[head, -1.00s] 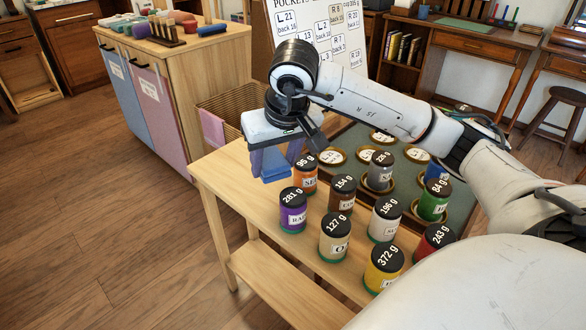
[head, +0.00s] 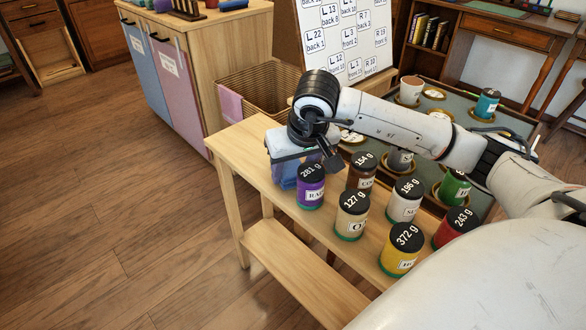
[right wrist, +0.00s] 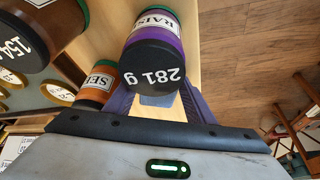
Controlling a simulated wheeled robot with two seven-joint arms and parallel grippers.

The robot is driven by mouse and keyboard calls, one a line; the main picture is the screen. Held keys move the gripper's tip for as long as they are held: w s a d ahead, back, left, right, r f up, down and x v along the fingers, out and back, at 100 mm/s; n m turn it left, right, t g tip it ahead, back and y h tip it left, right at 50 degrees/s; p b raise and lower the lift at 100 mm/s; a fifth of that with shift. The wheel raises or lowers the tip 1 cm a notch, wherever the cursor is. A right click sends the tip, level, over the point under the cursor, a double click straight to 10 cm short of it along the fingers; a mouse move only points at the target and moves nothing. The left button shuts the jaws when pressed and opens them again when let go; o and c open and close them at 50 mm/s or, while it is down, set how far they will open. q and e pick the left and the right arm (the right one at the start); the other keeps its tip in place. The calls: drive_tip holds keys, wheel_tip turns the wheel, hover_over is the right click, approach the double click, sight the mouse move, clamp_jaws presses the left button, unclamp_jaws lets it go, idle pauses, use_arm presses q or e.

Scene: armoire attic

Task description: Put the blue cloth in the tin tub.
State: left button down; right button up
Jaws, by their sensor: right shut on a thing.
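My right gripper (head: 285,173) points down over the left end of the wooden table, just left of and behind the purple 281 g jar (head: 310,190). Its bluish fingers have a brighter blue piece between them, which I take for the blue cloth (head: 285,181); its shape is mostly hidden. No tin tub is in view. My left gripper is not in view.
Several lidded jars, such as the 127 g jar (head: 351,216) and 372 g jar (head: 401,250), crowd the wooden table (head: 240,150). Behind stand a wicker basket (head: 262,88) with a pink cloth (head: 231,104) and a cabinet (head: 220,55). The floor at left is clear.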

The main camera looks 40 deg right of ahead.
drive_tip(key=o, duration=0.9)
drive_tip(key=shift+o, duration=0.2)
drive_tip(key=shift+s+r+p, duration=0.1)
drive_tip(key=shift+r+p, duration=0.25)
drive_tip(key=shift+r, duration=0.2)
drive_tip(key=p+v, duration=0.2)
drive_tip(key=v, duration=0.9)
